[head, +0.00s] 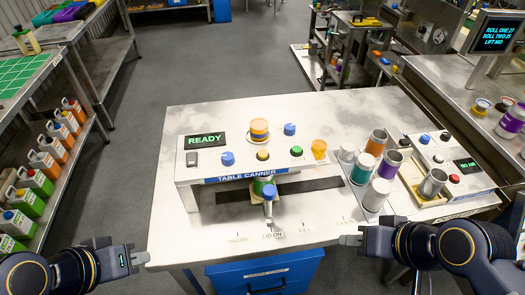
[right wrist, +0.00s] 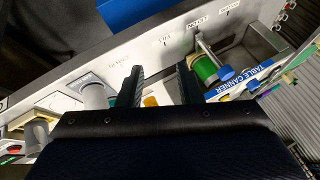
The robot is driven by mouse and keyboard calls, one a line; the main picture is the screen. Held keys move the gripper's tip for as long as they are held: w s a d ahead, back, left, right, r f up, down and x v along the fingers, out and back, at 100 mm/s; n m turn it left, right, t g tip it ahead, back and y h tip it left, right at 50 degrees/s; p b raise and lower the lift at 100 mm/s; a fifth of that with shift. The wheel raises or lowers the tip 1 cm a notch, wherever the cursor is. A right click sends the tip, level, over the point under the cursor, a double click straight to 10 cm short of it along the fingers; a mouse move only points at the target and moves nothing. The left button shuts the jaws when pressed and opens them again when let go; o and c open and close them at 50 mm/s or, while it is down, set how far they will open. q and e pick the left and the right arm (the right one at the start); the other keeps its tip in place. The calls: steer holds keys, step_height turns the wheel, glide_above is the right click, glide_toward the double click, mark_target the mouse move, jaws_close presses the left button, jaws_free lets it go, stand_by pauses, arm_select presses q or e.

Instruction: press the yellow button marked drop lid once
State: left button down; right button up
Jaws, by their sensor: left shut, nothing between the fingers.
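The table canner (head: 238,178) stands on the table, and its screen (head: 205,141) reads READY. A small yellow button (head: 262,155) sits on its top panel, between a blue knob (head: 227,158) and a green knob (head: 296,151). The button's label is too small to read. A green can with a blue piece (head: 264,188) is under the panel; a green can also shows in the right wrist view (right wrist: 203,70). My left gripper (head: 143,258) is shut and empty off the table's front left corner. My right gripper (head: 345,240) is open and empty at the front edge, away from the button.
Orange, white and purple cans (head: 376,142) stand right of the canner, beside a second machine (head: 440,160) with a red button. Blue drawers (head: 265,277) are under the front edge. The front left tabletop is clear.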

jaws_close()
stand_by(1.4)
